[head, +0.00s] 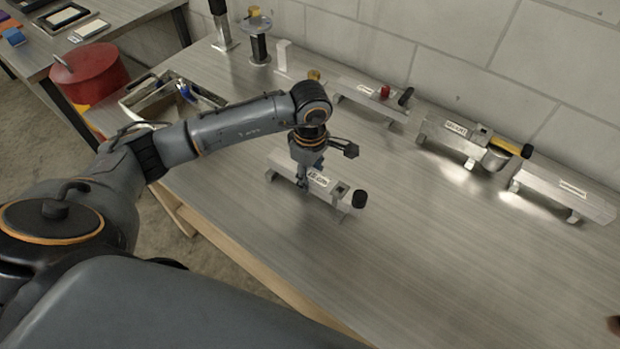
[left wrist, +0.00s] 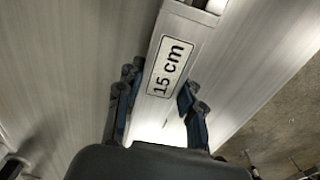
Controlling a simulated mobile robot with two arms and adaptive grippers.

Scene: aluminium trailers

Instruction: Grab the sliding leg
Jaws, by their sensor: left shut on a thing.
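The sliding leg (head: 340,191) is a pale metal bar with a white label and a black end knob, lying on the near part of the workbench. In the left wrist view the bar (left wrist: 185,30) runs up the picture and its label reads "15 cm". My left gripper (head: 303,186) is over the bar from above, with one finger on each side, and is shut on it. In the left wrist view the blue-padded fingers (left wrist: 158,108) flank the bar below the label. My right gripper is not in view.
A tray of tools (head: 130,100) and a red canister (head: 90,73) are at left. The front right bench is clear.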

